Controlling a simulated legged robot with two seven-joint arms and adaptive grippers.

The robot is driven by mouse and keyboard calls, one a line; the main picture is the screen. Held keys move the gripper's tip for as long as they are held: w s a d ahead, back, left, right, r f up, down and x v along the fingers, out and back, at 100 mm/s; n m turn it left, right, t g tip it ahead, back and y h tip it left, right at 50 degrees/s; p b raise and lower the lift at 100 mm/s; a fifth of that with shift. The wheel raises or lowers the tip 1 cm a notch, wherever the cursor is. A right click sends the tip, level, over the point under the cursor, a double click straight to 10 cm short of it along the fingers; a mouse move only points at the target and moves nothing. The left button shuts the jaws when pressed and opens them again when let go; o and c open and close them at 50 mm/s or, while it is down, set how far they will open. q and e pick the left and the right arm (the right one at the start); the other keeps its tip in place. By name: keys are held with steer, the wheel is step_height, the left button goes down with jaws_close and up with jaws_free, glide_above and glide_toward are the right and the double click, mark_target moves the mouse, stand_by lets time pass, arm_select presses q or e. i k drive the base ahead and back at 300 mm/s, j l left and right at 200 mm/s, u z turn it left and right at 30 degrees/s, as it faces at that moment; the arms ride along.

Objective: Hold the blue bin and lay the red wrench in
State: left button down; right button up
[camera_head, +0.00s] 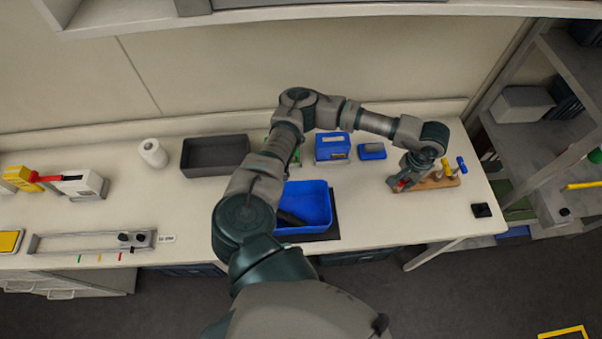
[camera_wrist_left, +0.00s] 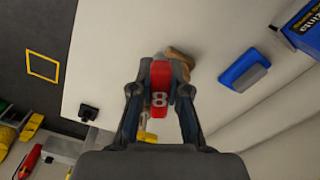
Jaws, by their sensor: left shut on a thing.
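The blue bin (camera_head: 310,203) sits on a dark mat on the bench, partly hidden behind my arm. A dark elongated thing lies inside it; I cannot tell what it is. My left gripper (camera_head: 406,180) is at the wooden rack (camera_head: 436,181), to the right of the bin. In the left wrist view my left gripper (camera_wrist_left: 160,95) is shut on the red wrench (camera_wrist_left: 160,76), whose red part bears an "8". The wrench's lower part is hidden. My right gripper is not in view.
Yellow- and blue-handled tools (camera_head: 461,165) stand in the rack. A blue box (camera_head: 332,147) and small blue case (camera_head: 371,151) stand behind the bin. A grey tray (camera_head: 215,156) and white roll (camera_head: 153,153) are left. The bench between bin and rack is clear.

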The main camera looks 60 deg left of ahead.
mark_target(299, 209)
steer(key=u, duration=1.75)
steer(key=k+u, duration=0.15)
steer(key=k, duration=0.4)
